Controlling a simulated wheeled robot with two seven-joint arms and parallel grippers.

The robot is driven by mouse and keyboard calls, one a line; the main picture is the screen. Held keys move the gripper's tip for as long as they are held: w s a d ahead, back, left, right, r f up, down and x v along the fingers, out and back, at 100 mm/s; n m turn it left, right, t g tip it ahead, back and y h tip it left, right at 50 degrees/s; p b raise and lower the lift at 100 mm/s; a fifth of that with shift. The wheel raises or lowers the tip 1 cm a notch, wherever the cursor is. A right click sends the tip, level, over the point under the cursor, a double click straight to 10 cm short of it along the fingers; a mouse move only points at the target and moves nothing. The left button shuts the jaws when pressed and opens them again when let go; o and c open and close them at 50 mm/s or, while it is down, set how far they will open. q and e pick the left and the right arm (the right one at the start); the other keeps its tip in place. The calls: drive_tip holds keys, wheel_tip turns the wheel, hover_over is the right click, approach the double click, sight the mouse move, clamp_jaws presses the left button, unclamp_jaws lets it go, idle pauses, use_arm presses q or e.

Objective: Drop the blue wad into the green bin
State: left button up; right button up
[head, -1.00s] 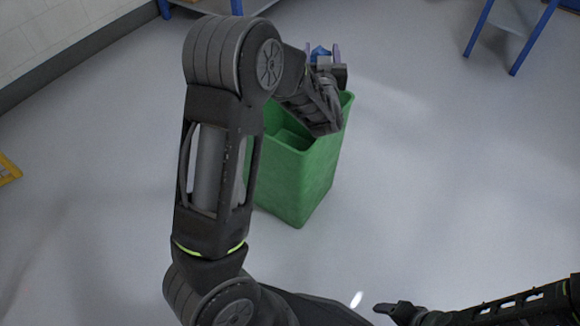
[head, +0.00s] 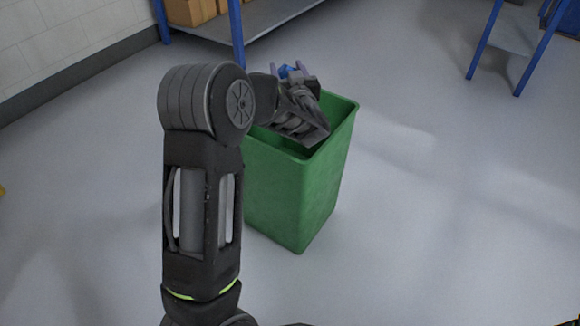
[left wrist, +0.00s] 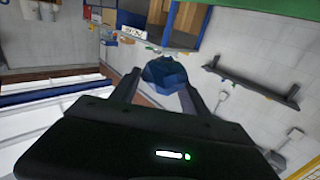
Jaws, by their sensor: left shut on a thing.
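The green bin (head: 300,190) stands upright on the grey floor in the middle of the head view, its open top partly covered by my left arm. My left gripper (head: 290,70) is over the far left part of the bin's top in that view. It is shut on the blue wad (head: 286,71), which shows as a small blue patch between the fingers. The left wrist view shows the faceted blue wad (left wrist: 165,75) between the two dark fingers (left wrist: 160,85). How high the wad is above the rim I cannot tell. My right gripper is out of view.
A blue-legged shelf (head: 238,35) with cardboard boxes (head: 190,10) stands behind the bin at the upper left. Another blue-legged stand (head: 512,50) is at the upper right. The floor right of the bin is clear.

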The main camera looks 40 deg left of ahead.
use_arm(q)
wheel_tip(320, 180, down, 6)
drive_tip(key=b, duration=0.4)
drive_tip(key=shift+r, duration=0.15)
drive_tip(key=o, duration=1.4)
wheel_tip(320, 180, up, 10)
drive_tip(key=p, duration=0.4)
drive_tip(key=shift+r+p, duration=0.1)
drive_tip(key=shift+p, duration=0.25)
